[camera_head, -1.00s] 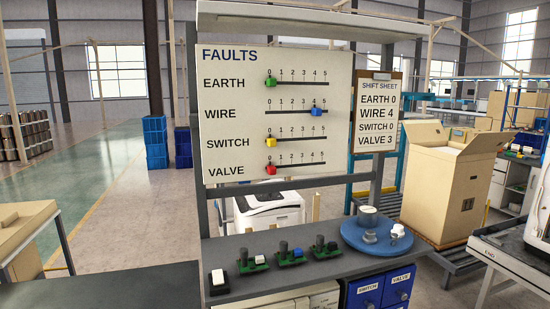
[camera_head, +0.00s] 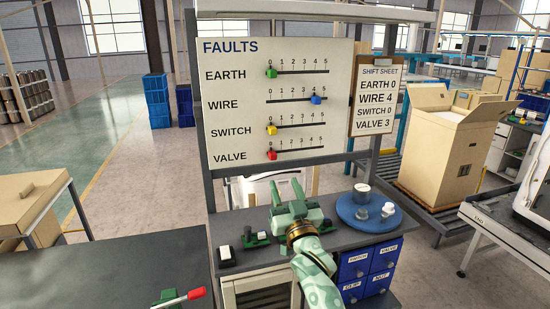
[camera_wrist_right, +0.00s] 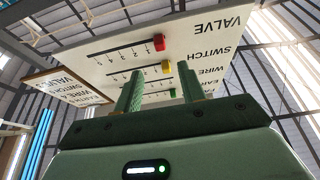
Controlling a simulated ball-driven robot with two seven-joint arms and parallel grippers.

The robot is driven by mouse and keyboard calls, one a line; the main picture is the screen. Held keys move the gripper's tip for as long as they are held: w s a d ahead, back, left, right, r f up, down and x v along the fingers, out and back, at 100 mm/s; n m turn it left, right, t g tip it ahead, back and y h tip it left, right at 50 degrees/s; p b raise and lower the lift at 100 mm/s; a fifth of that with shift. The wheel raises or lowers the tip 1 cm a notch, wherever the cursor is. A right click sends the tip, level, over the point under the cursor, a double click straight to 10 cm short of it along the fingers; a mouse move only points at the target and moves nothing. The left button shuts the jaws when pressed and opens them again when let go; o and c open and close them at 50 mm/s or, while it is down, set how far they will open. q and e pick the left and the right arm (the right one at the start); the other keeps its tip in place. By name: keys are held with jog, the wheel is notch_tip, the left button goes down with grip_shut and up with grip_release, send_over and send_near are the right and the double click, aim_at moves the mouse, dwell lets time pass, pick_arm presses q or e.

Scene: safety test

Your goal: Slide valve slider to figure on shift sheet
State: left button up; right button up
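The FAULTS board (camera_head: 225,125) stands upright with four slider rows. The red valve slider (camera_head: 272,155) sits at 0 on the lowest scale. It also shows in the right wrist view (camera_wrist_right: 159,42). The shift sheet (camera_head: 377,95) right of the board reads EARTH 0, WIRE 4, SWITCH 0, VALVE 3. The green earth slider (camera_head: 271,72) and yellow switch slider (camera_head: 272,130) are at 0; the blue wire slider (camera_head: 316,99) is at 4. My right gripper (camera_head: 287,186) is open and empty, below and in front of the board. My left gripper (camera_head: 165,297) is barely in view at the bottom edge.
A red-tipped white rod (camera_head: 184,299) shows by my left gripper; whether it is held is unclear. A blue turntable (camera_head: 352,216) with small pots, a white switch (camera_head: 226,254) and small green parts stand on the bench. Blue drawers (camera_head: 355,268) are below. A cardboard box (camera_head: 435,150) stands right.

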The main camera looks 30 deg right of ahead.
aim_at(274, 159)
jog(key=x, duration=0.6)
jog(key=p+x, duration=0.1)
jog(key=x, duration=0.3)
jog(key=shift+w+f, duration=0.2)
